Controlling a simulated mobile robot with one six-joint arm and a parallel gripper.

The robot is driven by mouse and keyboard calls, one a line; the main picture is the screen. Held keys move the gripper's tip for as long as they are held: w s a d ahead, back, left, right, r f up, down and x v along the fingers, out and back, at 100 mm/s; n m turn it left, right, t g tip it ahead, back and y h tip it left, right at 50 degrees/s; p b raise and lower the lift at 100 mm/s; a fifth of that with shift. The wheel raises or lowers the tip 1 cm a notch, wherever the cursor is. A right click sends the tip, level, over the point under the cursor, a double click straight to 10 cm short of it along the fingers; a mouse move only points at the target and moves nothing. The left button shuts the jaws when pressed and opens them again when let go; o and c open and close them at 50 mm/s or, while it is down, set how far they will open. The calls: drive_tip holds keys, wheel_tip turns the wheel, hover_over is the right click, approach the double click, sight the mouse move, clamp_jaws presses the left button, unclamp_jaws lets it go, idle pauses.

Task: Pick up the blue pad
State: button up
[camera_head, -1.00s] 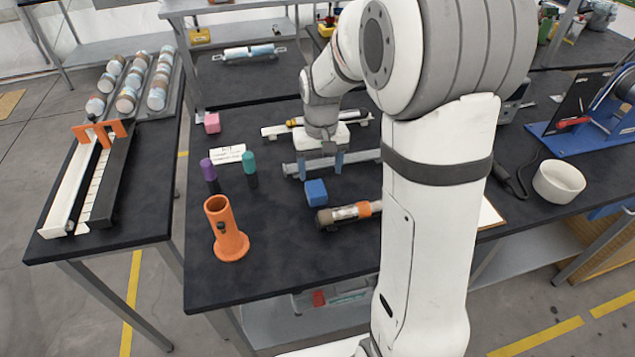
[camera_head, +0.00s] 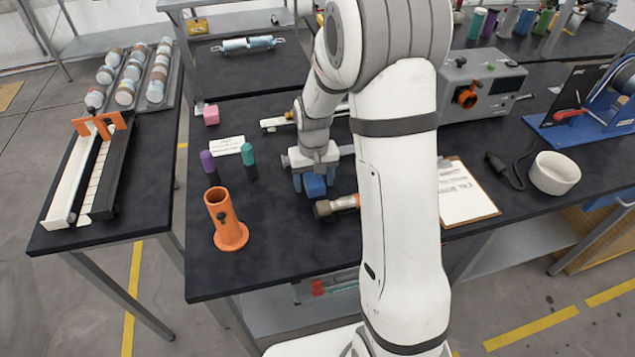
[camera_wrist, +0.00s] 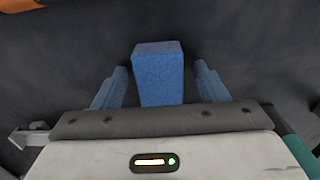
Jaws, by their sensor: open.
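The blue pad (camera_head: 314,187) is a small blue block on the dark table, in the middle of the head view, partly hidden by my gripper. In the wrist view the blue pad (camera_wrist: 158,74) stands between my two blue fingers. My gripper (camera_head: 313,184) is open, with one finger on each side of the pad. The wrist view shows a gap between each fingertip and the pad, so my gripper (camera_wrist: 160,88) is not closed on it.
An orange tube holder (camera_head: 226,220) stands to the left. A dark cylinder with an orange band (camera_head: 335,206) lies close on the right. A clipboard (camera_head: 466,192) lies further right.

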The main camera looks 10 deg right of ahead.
sight(314, 180)
drive_tip(key=c, duration=1.1)
drive_tip(key=shift+r, duration=0.1)
drive_tip(key=shift+c, duration=0.2)
wheel_tip(314, 180, up, 10)
drive_tip(key=shift+f+b, duration=0.1)
drive_tip(key=shift+b, duration=0.25)
